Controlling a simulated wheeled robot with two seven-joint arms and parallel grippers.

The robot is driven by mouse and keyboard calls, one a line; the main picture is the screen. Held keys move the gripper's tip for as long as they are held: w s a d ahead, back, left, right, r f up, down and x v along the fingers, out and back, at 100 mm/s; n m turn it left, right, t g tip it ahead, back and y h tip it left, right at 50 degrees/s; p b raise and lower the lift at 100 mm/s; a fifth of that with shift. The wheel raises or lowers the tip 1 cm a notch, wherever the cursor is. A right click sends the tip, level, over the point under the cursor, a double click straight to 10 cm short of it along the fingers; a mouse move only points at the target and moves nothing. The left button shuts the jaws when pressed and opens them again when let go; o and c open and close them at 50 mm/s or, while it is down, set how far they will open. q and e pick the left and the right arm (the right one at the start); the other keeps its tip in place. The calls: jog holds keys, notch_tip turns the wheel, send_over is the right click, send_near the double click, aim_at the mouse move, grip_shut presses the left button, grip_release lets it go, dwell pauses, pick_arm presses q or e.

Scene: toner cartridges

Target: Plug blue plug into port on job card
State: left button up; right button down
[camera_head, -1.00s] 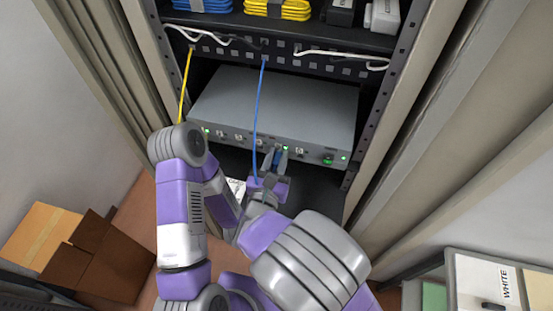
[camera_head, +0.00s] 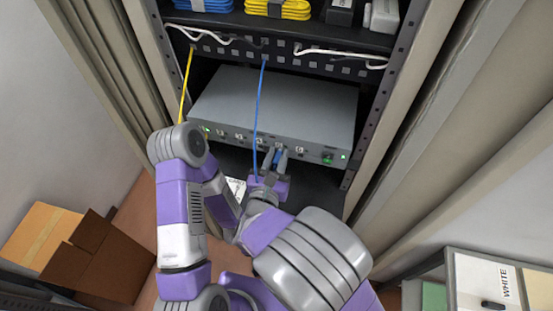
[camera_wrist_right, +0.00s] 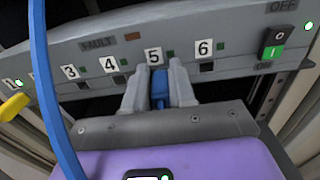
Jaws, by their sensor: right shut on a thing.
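My right gripper (camera_head: 279,153) is shut on the blue plug (camera_wrist_right: 159,88) at the front of the grey device (camera_head: 280,100). In the right wrist view the gripper (camera_wrist_right: 158,92) and plug point at the panel just below the number 5 label (camera_wrist_right: 154,56). The plug hides the port there, so I cannot tell how deep it sits. The blue cable (camera_head: 259,105) hangs from the rack panel above to the plug. A white card (camera_head: 236,187) lies behind my arm, partly hidden, its port number unreadable. My left gripper does not show.
A yellow cable (camera_head: 185,90) hangs at the left, and a yellow plug (camera_wrist_right: 12,106) shows near the lower-numbered ports. A power switch (camera_wrist_right: 274,45) is at the panel's right end. Rack posts flank the device. A cardboard box (camera_head: 55,240) stands at the lower left.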

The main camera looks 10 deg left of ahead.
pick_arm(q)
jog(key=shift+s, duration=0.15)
pick_arm(e)
jog(key=shift+w+d+r, duration=0.25)
jog(key=shift+w+r, duration=0.3)
jog(key=shift+w, duration=0.05)
jog(key=c, duration=1.3)
grip_release()
jog(key=o, duration=0.5)
jog(key=shift+w+a, duration=0.1)
jog(key=shift+a, duration=0.15)
jog(key=shift+c, duration=0.2)
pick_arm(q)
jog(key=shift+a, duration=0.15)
pick_arm(e)
jog(key=shift+d, duration=0.1)
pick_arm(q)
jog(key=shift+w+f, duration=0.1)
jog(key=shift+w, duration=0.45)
pick_arm(e)
jog(key=shift+s+f, duration=0.3)
jog(key=shift+s, duration=0.25)
jog(key=shift+s+d+f, duration=0.15)
jog(key=shift+s, duration=0.15)
jog(key=shift+s+a, duration=0.3)
jog(key=shift+s, duration=0.35)
jog(key=shift+s+a+f, duration=0.1)
jog(key=shift+s, duration=2.4)
